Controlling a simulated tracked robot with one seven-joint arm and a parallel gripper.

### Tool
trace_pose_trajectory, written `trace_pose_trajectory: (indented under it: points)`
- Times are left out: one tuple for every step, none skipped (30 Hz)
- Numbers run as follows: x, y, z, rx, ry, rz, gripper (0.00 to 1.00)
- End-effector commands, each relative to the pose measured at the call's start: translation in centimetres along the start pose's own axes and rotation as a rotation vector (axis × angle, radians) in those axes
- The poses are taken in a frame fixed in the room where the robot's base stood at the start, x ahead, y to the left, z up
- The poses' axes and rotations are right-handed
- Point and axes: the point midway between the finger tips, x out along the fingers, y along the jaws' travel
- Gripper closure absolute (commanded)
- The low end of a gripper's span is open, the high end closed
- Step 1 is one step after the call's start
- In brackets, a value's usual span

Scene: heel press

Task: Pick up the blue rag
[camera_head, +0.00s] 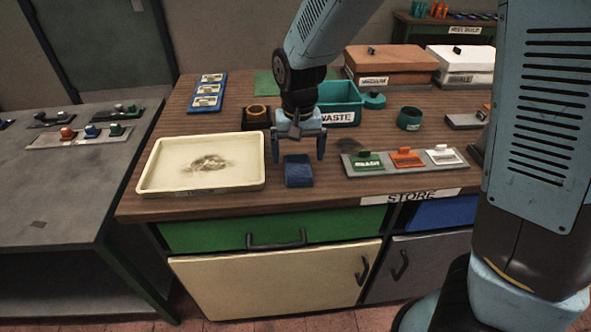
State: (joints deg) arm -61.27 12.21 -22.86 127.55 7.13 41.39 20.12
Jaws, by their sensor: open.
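The blue rag (299,171) is a small folded dark-blue block lying on the brown wooden worktop. It sits between the cream tray and the grey rack of labelled blocks. My gripper (298,156) points down with its two fingers spread, just above and behind the rag in the picture. The fingers are empty. I cannot tell the exact height of the fingertips over the rag.
The cream tray (155,165) with a dark stain is close at the left. The grey rack (378,170) is at the right. Behind stand a teal WASTE bin (344,101), a teal cup (409,118) and a blue labelled strip (208,91).

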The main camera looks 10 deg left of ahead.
Motion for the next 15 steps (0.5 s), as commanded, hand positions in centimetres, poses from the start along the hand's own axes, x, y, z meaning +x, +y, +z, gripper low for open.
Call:
trace_pose_trajectory:
  points:
    - [0.9, -0.1, 0.1, -0.002, -0.003, 0.003, 0.0]
    - [1.3, -0.2, 0.2, -0.002, -0.003, 0.002, 0.0]
    - [1.8, -0.2, 0.2, -0.002, -0.002, 0.002, 0.0]
    - [2.1, -0.2, 0.2, -0.001, -0.002, 0.002, 0.0]
    - [2.5, -0.2, 0.2, -0.001, -0.003, 0.002, 0.0]
    - [2.8, -0.2, 0.2, -0.001, -0.002, 0.001, 0.0]
    - [3.0, -0.2, 0.2, -0.001, -0.001, 0.001, 0.0]
    - [3.2, -0.2, 0.2, -0.001, 0.0, 0.0, 0.0]
    - [3.3, -0.2, 0.1, -0.002, 0.0, 0.0, 0.0]
    - [3.4, -0.2, 0.1, -0.002, 0.0, 0.001, 0.0]
    - [3.4, -0.2, 0.1, -0.002, 0.0, 0.0, 0.0]
    - [3.5, -0.2, 0.1, -0.002, 0.0, 0.0, 0.0]
    - [3.4, -0.2, 0.1, -0.002, 0.0, 0.0, 0.0]
    - [3.4, -0.2, 0.1, -0.002, 0.001, 0.0, 0.0]
    - [3.4, -0.2, 0.1, -0.002, 0.001, 0.0, 0.0]
